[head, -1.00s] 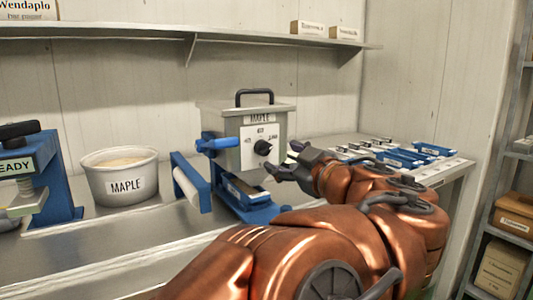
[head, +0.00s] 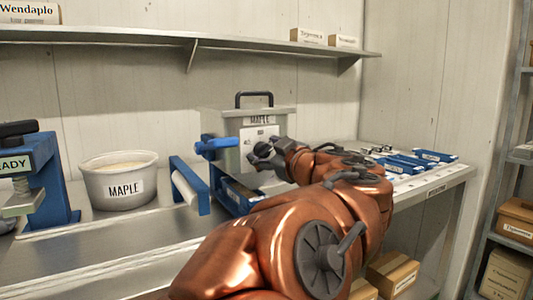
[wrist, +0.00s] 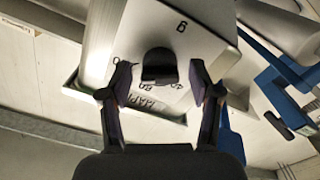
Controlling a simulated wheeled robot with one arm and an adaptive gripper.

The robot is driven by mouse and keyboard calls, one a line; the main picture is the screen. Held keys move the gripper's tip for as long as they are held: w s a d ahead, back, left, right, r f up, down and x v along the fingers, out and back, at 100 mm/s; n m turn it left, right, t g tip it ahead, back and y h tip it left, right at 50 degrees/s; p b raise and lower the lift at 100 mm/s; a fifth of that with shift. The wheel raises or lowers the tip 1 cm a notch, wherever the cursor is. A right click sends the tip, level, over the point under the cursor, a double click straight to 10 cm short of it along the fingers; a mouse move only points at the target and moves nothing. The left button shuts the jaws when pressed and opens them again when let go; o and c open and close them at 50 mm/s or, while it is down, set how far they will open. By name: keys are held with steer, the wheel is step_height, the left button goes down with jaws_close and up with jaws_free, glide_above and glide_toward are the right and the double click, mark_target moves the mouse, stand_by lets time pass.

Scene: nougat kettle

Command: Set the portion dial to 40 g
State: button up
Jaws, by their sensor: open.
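The portion dial is a black knob on the pale front plate (head: 248,138) of the metal box labelled MAPLE (head: 279,118). In the head view my gripper (head: 267,154) is at the dial and mostly hides it. In the wrist view the dial (wrist: 159,66) lies between the two fingertips of my open gripper (wrist: 159,78), with a visible gap on each side. Printed marks surround the knob, including a "g" and what looks like "40" at its lower right; the picture is tilted. I cannot tell which mark the dial points to.
A blue lever (head: 217,144) sticks out left of the plate, and a blue frame with a white roller (head: 187,188) stands nearby. A white MAPLE tub (head: 118,178) stands further left. Blue trays (head: 410,163) lie on the bench at right.

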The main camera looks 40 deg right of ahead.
steer(key=c, duration=1.1)
